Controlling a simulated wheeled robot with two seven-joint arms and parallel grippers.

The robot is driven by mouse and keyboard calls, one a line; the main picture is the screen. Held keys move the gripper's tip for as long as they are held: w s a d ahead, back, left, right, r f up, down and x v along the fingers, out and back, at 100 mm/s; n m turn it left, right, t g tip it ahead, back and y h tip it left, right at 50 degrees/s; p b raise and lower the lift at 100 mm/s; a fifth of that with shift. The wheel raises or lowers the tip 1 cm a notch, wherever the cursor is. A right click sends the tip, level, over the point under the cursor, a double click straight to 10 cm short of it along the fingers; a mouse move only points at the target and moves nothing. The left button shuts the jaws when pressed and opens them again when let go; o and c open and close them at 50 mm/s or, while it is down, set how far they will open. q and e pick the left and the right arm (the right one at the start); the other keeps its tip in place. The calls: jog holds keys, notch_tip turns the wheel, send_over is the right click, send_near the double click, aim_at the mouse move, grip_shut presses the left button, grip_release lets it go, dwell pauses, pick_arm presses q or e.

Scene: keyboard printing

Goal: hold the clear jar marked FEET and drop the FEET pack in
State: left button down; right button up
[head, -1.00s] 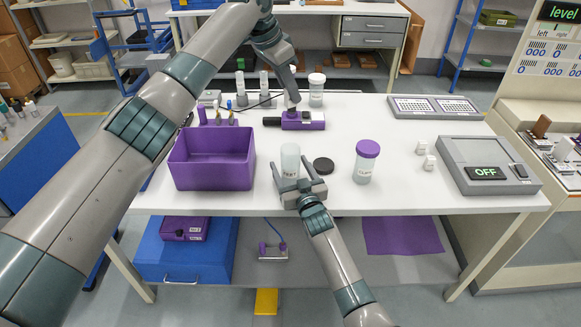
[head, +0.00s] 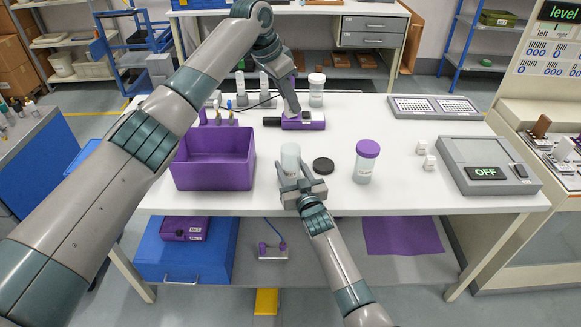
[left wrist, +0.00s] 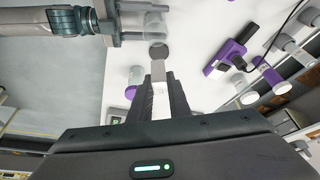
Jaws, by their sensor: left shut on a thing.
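The clear jar (head: 290,155) stands upright near the table's front edge, its marking too small to read. It also shows in the left wrist view (left wrist: 155,20). My right gripper (head: 293,167) has its fingers on either side of the jar, low down; I cannot tell whether they touch it. My left gripper (head: 291,112) is over the back of the table near a purple device. In the left wrist view its fingers (left wrist: 159,82) are shut on a small white-and-grey piece (left wrist: 158,70), apparently the pack; no mark on it is readable.
A black round lid (head: 323,166) lies right of the clear jar. A purple-capped jar (head: 366,165) stands further right. A purple bin (head: 212,160) is at the left, and the purple device (head: 304,121) lies behind. A grey scale (head: 488,165) stands far right.

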pick_arm(q)
notch_tip(320, 180, down, 10)
dwell(1.5)
jog(key=c, duration=1.6)
grip_release()
jog(key=v, duration=1.2)
pick_arm(e)
jog(key=o, duration=1.1)
jog(key=shift+o, duration=0.2)
